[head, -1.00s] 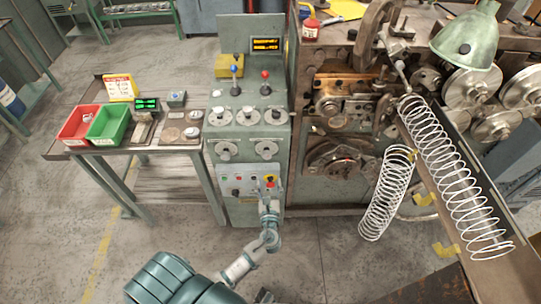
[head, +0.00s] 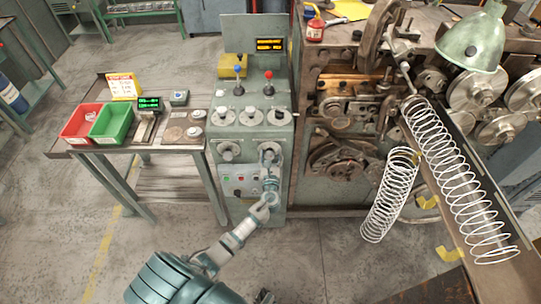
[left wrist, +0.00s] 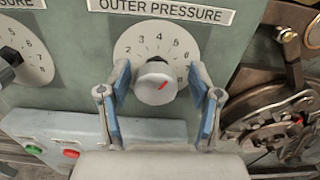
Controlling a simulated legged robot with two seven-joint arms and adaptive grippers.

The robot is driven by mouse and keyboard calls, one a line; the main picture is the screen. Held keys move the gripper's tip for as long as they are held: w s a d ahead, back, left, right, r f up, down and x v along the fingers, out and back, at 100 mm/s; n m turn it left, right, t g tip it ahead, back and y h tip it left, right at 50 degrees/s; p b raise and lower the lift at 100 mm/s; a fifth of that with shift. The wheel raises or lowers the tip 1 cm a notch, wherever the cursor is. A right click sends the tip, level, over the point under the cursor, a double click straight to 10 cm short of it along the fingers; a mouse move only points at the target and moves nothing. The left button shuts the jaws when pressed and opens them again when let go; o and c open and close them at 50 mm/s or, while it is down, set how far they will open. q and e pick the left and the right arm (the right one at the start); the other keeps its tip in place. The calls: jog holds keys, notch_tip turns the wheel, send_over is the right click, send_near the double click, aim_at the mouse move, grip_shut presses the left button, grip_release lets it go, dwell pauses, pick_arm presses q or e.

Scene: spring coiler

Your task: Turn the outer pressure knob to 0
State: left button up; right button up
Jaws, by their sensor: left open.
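My left gripper (left wrist: 160,90) is open, with one blue-padded finger on each side of the knob. Gaps show between the pads and the knob. In the head view my left gripper (head: 269,165) is at the right-hand lower dial of the green control cabinet (head: 226,200), hiding part of it. My right gripper is not clearly seen.
A second dial (left wrist: 25,55) with a dark knob is to the left. A panel with green and red buttons (left wrist: 70,153) lies below it. The coiling machine's metal parts (left wrist: 285,110) stand close on the right. A side table with red (head: 82,122) and green bins stands left.

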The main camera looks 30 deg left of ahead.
pick_arm(q)
jog(key=shift+a+f, duration=0.1)
jog(key=shift+a, duration=0.2)
jog(key=c, duration=1.2)
jog(key=shift+o, duration=0.2)
pick_arm(e)
jog(key=shift+s, duration=0.35)
pick_arm(q)
jog(key=shift+d, duration=0.1)
pick_arm(e)
jog(key=shift+f, duration=0.1)
